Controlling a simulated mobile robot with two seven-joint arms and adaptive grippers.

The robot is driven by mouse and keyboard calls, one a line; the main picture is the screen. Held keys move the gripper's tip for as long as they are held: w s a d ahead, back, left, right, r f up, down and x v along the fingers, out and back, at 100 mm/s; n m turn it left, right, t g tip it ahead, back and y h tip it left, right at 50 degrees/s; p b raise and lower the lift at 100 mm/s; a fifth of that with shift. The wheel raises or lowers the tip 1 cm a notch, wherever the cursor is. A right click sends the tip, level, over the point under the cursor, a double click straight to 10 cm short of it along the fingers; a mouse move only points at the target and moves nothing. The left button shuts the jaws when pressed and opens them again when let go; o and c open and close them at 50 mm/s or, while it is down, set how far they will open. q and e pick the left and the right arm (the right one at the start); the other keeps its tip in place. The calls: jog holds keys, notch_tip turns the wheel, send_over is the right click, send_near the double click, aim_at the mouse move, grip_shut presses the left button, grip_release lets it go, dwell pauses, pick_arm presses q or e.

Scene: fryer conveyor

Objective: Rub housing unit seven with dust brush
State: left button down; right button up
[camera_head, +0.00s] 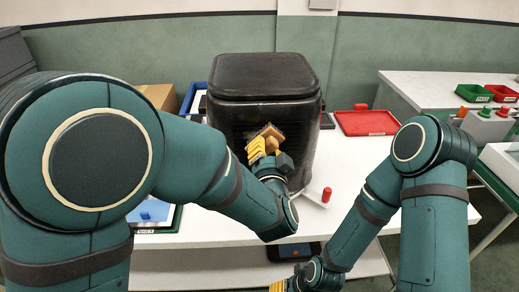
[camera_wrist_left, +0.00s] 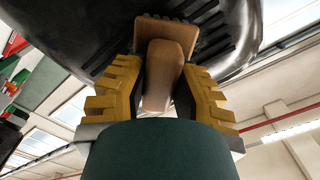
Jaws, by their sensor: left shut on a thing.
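The black housing unit (camera_head: 264,85) stands on the white table in the head view, with ribbed slots on its front. It also fills the upper part of the left wrist view (camera_wrist_left: 75,40). My left gripper (camera_head: 262,148) is shut on the wooden handle of the dust brush (camera_head: 270,131). The brush is up against or very near the unit's front; exact contact is hard to tell. In the left wrist view, the yellow fingers flank the brush handle (camera_wrist_left: 160,75). My right gripper (camera_head: 282,286) shows only partly at the bottom edge, low in front of the table. I see no number on the unit.
A red tray (camera_head: 367,122) lies right of the unit on the white table (camera_head: 340,160). A red-topped piece (camera_head: 326,195) stands near the table's front. A blue bin (camera_head: 188,97) and cardboard box (camera_head: 158,96) are behind left. Green (camera_head: 475,93) and red bins are on the right table.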

pick_arm(q)
jog(key=shift+w+d+p, duration=0.15)
jog(key=shift+d+p, duration=0.55)
jog(key=shift+d, duration=2.55)
jog(key=shift+a+b, duration=0.5)
jog(key=shift+a, duration=5.25)
jog(key=s, duration=0.6)
jog(key=shift+s, duration=0.1)
jog(key=s, duration=0.2)
jog(key=shift+s, duration=0.4)
